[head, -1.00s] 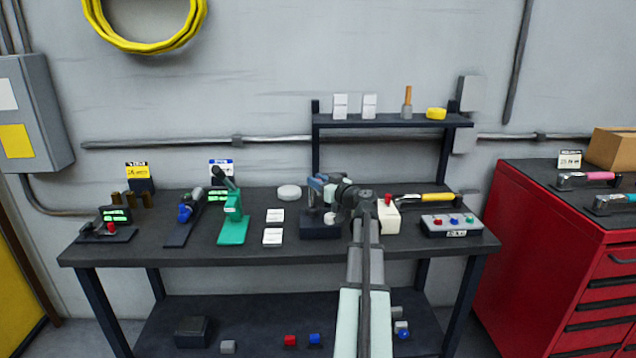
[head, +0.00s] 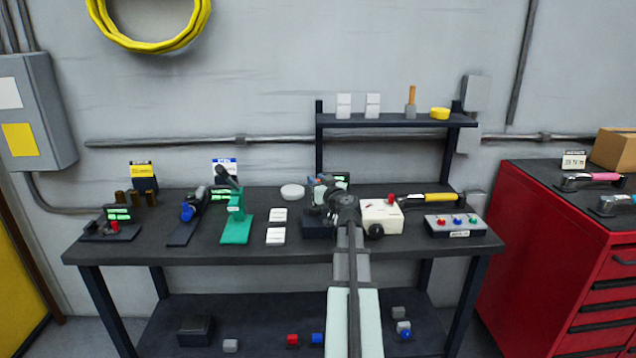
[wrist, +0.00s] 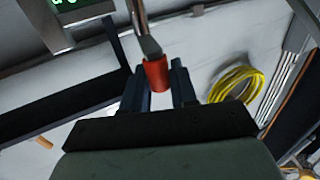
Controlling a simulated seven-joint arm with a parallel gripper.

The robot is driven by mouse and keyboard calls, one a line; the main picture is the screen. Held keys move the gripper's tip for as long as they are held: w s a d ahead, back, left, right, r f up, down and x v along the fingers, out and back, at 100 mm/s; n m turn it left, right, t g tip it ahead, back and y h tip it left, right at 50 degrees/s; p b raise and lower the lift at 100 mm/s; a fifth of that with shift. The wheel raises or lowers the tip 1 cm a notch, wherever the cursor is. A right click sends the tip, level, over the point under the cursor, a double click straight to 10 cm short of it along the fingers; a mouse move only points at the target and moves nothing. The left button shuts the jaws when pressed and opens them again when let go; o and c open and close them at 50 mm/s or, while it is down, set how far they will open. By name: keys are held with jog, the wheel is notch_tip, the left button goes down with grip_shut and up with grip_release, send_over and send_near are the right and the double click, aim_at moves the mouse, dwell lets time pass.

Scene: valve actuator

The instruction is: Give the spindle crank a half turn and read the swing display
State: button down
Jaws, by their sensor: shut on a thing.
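In the wrist view, my gripper (wrist: 160,88) is shut on the orange-red knob (wrist: 157,74) of the spindle crank. A grey bar (wrist: 148,45) of the crank runs from the knob toward the top of the picture. A display with green lit digits (wrist: 72,4) is cut off at the top left of the wrist view. In the head view, my arm covers most of the crank's station. Its dark base (head: 314,226) shows at the left of my arm, and a green-lit display (head: 342,178) shows just behind my wrist. The digits are too small to read.
A cream box (head: 380,216) with a black knob stands close to the right of my wrist. A button panel (head: 456,225) lies farther right. White blocks (head: 276,235) and a green press (head: 236,228) are at the left. A rack shelf (head: 395,120) stands behind.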

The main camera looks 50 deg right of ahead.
jog(key=c, duration=1)
grip_release()
jog(key=shift+c, duration=0.2)
jog(key=shift+s, duration=0.1)
jog(key=v, duration=1.3)
jog(key=shift+s, duration=0.3)
jog(key=shift+a, duration=0.1)
